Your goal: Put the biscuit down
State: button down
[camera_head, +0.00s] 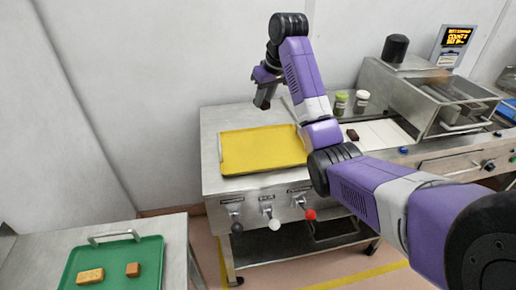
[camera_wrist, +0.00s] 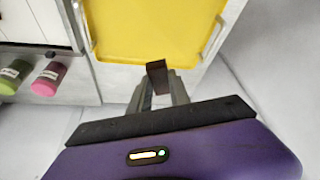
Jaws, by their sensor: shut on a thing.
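My gripper (camera_wrist: 158,92) is shut on a dark brown biscuit (camera_wrist: 156,72), which sticks out between the fingertips in the wrist view. In the head view my gripper (camera_head: 264,98) hangs in the air above the back of the steel bench, with its fingers pointing down. An empty yellow tray (camera_head: 262,149) lies on the bench, in front of and below my gripper. The tray (camera_wrist: 150,30) also fills the top of the wrist view, beyond the biscuit. In the head view the held biscuit is too small to make out clearly.
Another dark biscuit (camera_head: 352,135) lies on the white strip (camera_head: 380,131). Two small jars (camera_head: 341,102) stand behind it. Levers with knobs (camera_head: 309,214) line the bench front.

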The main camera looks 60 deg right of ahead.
aim_at(261, 149)
notch_tip(261, 149, down, 18)
jog(key=shift+s+f+p, duration=0.1)
jog(key=shift+p, duration=1.1)
jog(key=c, duration=1.2)
grip_release()
jog(key=shift+f, duration=0.1)
jog(key=shift+r, duration=0.35)
jog(key=v, duration=1.1)
jog(key=shift+r+b, duration=0.3)
jog(key=shift+b, duration=0.15)
jog(key=shift+s+a, duration=0.1)
jog(key=shift+s, duration=0.05)
